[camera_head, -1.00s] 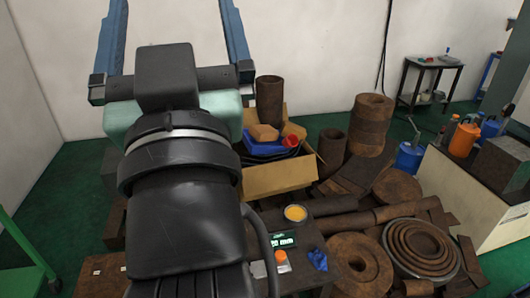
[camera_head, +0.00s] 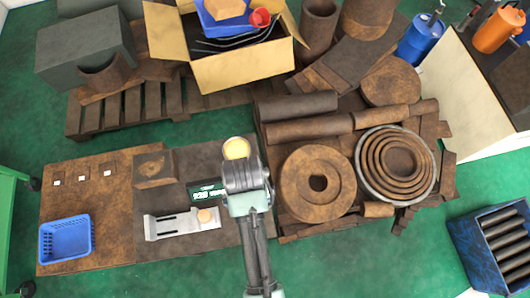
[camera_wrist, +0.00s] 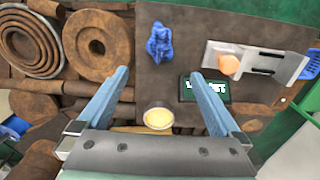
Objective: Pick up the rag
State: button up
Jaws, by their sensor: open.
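The rag is a crumpled blue cloth (camera_wrist: 162,43) lying on the dark brown bench top (camera_wrist: 215,18) in the wrist view. My gripper (camera_wrist: 160,74) is open and empty, its two blue-grey fingers spread apart. In the wrist picture, the rag lies beyond the fingertips, roughly centred between them, with a visible gap. In the head view my arm covers the place by the round tin, and the rag does not show there.
A round tin with yellow contents (camera_head: 236,148) stands near my wrist. A caliper-like tool (camera_head: 181,223), an orange-capped item (camera_head: 206,216), a dark display (camera_head: 206,191) and a blue basket (camera_head: 66,238) are nearby. Rusty rings (camera_head: 317,183) and bars crowd the right.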

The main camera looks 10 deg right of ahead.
jog(key=f, duration=0.6)
jog(key=shift+s+a+f, duration=0.2)
jog(key=shift+s+f, duration=0.15)
jog(key=shift+w+d+f, duration=0.1)
jog(key=shift+d+f, duration=0.05)
jog(key=shift+f, duration=2.95)
jog(key=c, duration=1.4)
jog(key=shift+o, duration=0.2)
jog(key=shift+r, duration=0.1)
notch_tip(320, 180, up, 10)
jog(key=shift+f, duration=0.1)
